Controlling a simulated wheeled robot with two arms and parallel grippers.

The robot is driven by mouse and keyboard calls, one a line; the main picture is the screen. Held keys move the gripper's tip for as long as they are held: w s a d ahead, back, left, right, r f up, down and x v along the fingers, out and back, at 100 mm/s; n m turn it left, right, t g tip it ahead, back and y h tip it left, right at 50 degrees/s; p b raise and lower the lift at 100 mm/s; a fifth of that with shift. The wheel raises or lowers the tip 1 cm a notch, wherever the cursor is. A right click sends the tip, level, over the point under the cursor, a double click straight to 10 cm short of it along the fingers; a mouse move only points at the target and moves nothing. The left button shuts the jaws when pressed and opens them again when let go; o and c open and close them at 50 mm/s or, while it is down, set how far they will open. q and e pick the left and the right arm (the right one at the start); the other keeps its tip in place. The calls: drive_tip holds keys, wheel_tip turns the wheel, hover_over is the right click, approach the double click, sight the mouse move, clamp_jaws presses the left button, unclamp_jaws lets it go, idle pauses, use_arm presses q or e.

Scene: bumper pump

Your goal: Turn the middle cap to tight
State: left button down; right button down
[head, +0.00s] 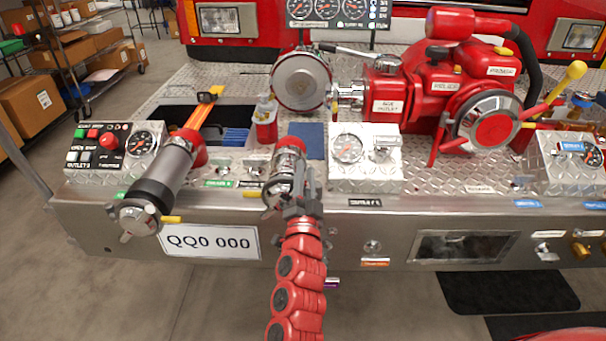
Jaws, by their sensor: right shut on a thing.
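The middle cap (271,191) is a silver metal cap on the front end of a short outlet with a red collar (290,145), left of the picture's centre in the head view. My right arm comes up from the bottom, and my right gripper (297,204) is at the cap's right side, shut on it. The gripper and wrist hide part of the cap, so I cannot tell how tight it sits. My left gripper is not in view.
A larger grey outlet with a silver cap (139,217) stands to the left. A gauge box (365,170) sits just right of the middle outlet. A red pump (425,95) stands behind to the right. The licence plate (210,243) is below.

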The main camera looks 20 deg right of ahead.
drive_tip(key=shift+f, duration=0.1)
idle(0.3)
drive_tip(key=c, duration=0.7)
unclamp_jaws()
drive_tip(key=shift+p+v, duration=1.45)
drive_tip(key=shift+v, duration=7.25)
